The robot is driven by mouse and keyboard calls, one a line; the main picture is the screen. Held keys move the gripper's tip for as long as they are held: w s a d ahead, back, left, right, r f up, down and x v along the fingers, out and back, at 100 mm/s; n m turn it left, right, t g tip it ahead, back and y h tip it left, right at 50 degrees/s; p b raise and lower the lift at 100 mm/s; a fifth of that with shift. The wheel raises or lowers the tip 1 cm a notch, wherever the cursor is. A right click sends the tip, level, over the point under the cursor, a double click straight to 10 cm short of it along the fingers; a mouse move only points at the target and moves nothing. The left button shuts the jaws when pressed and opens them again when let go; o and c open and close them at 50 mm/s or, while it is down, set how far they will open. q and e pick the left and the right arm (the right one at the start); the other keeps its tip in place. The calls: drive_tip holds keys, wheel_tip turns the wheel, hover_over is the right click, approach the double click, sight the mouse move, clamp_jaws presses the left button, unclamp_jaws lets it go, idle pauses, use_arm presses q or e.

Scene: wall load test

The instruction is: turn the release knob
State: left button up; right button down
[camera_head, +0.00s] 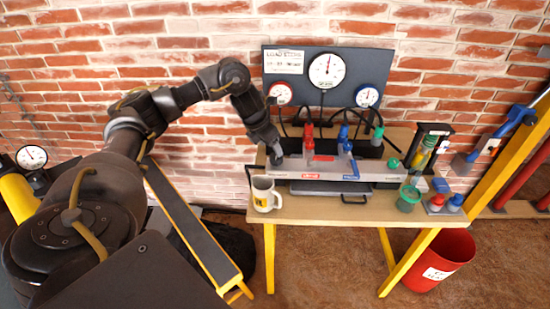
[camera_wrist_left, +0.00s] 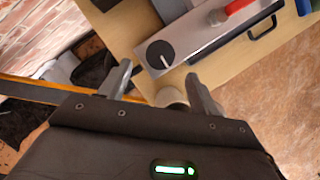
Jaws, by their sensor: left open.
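The black round knob (camera_wrist_left: 160,54) with a white pointer line sits at the left end of the grey metal panel (camera_wrist_left: 205,32) in the left wrist view. In the head view the panel (camera_head: 345,172) lies along the bench, and my left gripper (camera_head: 275,155) is over its left end, largely hiding the knob there. In the left wrist view my left gripper (camera_wrist_left: 158,76) is open, its fingertips apart with the knob just beyond and between them. I cannot tell whether a finger touches it. My right gripper is in neither view.
A white mug (camera_head: 265,195) stands at the bench's front left, close below my left gripper. A gauge board (camera_head: 328,95) stands behind. A green cup (camera_head: 408,198) is at the right; a red bin (camera_head: 440,260) stands on the floor.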

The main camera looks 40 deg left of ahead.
sight(275, 157)
use_arm(q)
drive_tip(key=x, duration=0.6)
drive_tip(key=shift+w+p, duration=0.15)
drive_tip(key=shift+p, duration=0.15)
drive_tip(key=c, duration=1)
